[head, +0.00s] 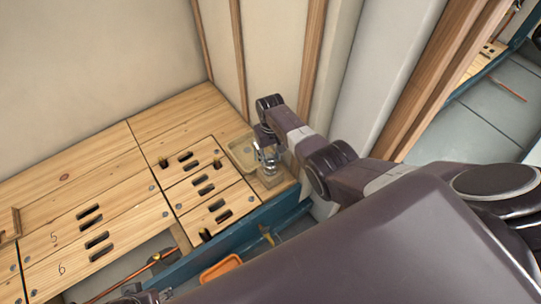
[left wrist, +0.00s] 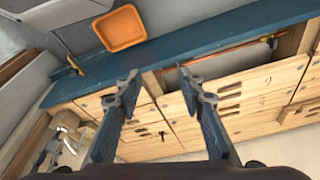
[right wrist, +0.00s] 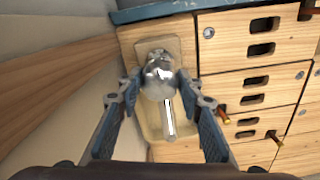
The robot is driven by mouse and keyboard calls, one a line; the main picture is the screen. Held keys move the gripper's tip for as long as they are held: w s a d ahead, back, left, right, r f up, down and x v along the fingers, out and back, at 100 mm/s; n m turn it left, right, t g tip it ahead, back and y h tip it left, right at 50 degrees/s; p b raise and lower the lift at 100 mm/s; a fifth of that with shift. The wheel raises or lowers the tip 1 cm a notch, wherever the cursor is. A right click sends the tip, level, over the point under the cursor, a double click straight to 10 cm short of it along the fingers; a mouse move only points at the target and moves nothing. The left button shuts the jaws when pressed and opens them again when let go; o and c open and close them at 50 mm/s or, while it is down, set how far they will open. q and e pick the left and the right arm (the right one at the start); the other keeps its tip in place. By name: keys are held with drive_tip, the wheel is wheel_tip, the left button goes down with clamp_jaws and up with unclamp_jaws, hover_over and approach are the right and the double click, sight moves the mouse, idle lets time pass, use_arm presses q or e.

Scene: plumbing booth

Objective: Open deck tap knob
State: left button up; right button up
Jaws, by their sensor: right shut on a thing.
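The deck tap (head: 268,172) is a shiny chrome fitting at the right end of the wooden deck, by the wall. In the right wrist view its round knob (right wrist: 159,73) lies between the fingers of my right gripper (right wrist: 159,84), with the chrome spout (right wrist: 169,118) pointing down the picture. My right gripper is shut on the knob; the exact finger contact is hard to see. My left gripper (left wrist: 157,80) is open and empty, away from the tap, with its fingers wide apart.
A pale shallow dish (head: 242,152) sits by the tap. Wooden deck panels (head: 95,215) with dark slots and short copper stubs spread left. A blue beam (head: 215,248) edges the deck; an orange tray (head: 220,269) lies below it. Walls stand close behind the tap.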

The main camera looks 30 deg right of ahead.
sight(270, 157)
drive_tip(key=n, duration=0.3)
drive_tip(key=shift+n+p, duration=0.3)
drive_tip(key=shift+n, duration=0.1)
use_arm(q)
wheel_tip(270, 157, down, 4)
drive_tip(key=shift+s+f, duration=0.1)
drive_tip(key=shift+f, duration=0.05)
use_arm(e)
drive_tip(key=n, duration=0.4)
use_arm(q)
drive_tip(key=shift+f, duration=0.15)
use_arm(e)
drive_tip(key=shift+n, duration=0.3)
drive_tip(key=o, duration=1.2)
drive_tip(key=shift+c, duration=0.2)
use_arm(q)
drive_tip(key=shift+w, duration=0.2)
use_arm(e)
drive_tip(key=shift+r, duration=0.1)
use_arm(q)
drive_tip(key=shift+s, duration=0.15)
use_arm(e)
wheel_tip(270, 157, up, 12)
